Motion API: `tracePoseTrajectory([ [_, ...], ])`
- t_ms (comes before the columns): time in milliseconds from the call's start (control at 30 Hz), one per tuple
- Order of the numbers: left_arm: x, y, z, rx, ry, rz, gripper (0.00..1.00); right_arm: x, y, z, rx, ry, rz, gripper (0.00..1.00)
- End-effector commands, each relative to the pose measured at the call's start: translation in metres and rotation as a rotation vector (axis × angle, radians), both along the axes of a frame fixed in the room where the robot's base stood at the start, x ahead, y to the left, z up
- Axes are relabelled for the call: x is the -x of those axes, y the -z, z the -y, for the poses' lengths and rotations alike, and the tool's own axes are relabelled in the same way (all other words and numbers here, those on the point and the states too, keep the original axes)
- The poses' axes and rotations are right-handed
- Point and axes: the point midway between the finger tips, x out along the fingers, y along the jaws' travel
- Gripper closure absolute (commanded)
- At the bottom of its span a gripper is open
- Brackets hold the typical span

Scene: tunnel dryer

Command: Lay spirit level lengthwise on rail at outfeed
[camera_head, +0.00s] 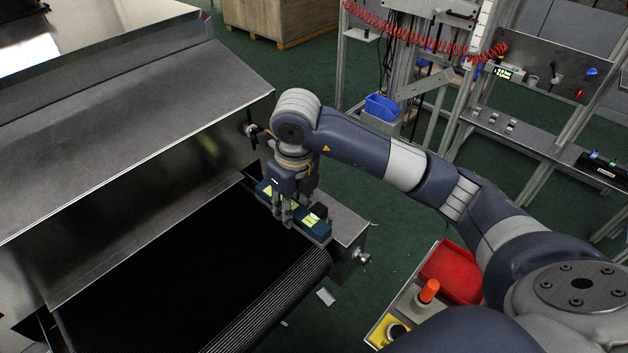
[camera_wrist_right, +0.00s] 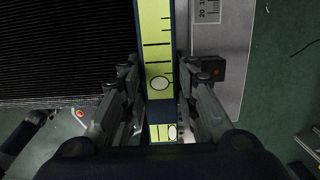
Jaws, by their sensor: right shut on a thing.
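The spirit level (camera_head: 318,230), dark blue with yellow-green faces, lies along the outfeed end of the dryer. My right gripper (camera_head: 287,212) is shut on it from above. In the right wrist view the level (camera_wrist_right: 159,45) runs lengthwise between the two fingers of the right gripper (camera_wrist_right: 163,85). The metal rail (camera_head: 347,228) borders the black belt; it also shows in the right wrist view (camera_wrist_right: 228,60), to the right of the level. The level runs roughly parallel to the rail. I cannot tell whether its underside touches the rail. My left gripper is out of view.
The black belt (camera_head: 170,270) ends at a ribbed roller (camera_head: 275,310). The sloping steel hood (camera_head: 130,120) stands close to my right wrist. A red bin (camera_head: 452,272) and an orange-topped button (camera_head: 429,290) are at the lower right.

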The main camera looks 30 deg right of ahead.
Motion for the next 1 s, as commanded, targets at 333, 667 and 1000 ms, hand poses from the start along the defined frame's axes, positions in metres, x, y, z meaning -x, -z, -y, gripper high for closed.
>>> tracePoseTrajectory([
  [333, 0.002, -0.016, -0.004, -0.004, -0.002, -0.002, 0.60, -0.059, 0.005, 0.062, -0.001, 0.005, 0.001, 1.00],
  [667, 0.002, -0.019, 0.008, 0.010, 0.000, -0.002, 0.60, -0.079, 0.008, 0.083, -0.002, 0.001, 0.005, 1.00],
  [1000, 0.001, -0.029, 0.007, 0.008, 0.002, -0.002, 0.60, -0.083, 0.042, 0.088, -0.003, 0.001, 0.002, 1.00],
])
